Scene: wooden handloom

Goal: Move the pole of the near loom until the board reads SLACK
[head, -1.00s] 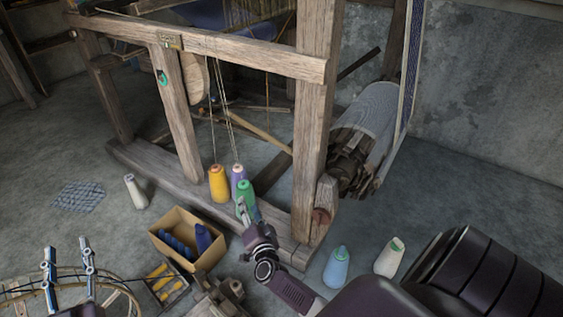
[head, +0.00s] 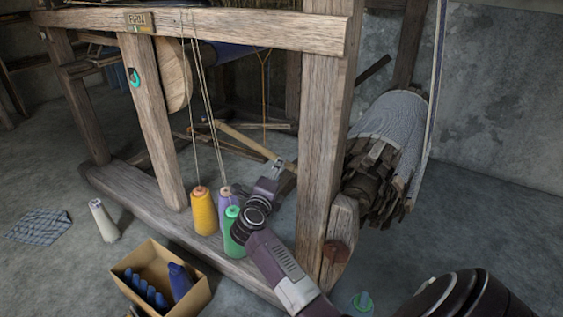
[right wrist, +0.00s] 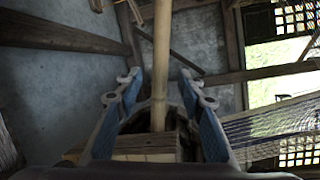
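The near loom (head: 323,130) is a large wooden frame. In the right wrist view, a pale pole (right wrist: 161,60) stands between the blue-padded fingers of that gripper (right wrist: 160,105). The fingers are open, with a gap on each side of the pole. My left gripper is out of view.
Yellow (head: 203,211), purple (head: 226,198) and green (head: 234,228) thread cones stand close beside my right arm. A cardboard box (head: 198,297) of blue spools and a white cone (head: 103,220) are at left. A cloth roll (head: 395,125) is at right.

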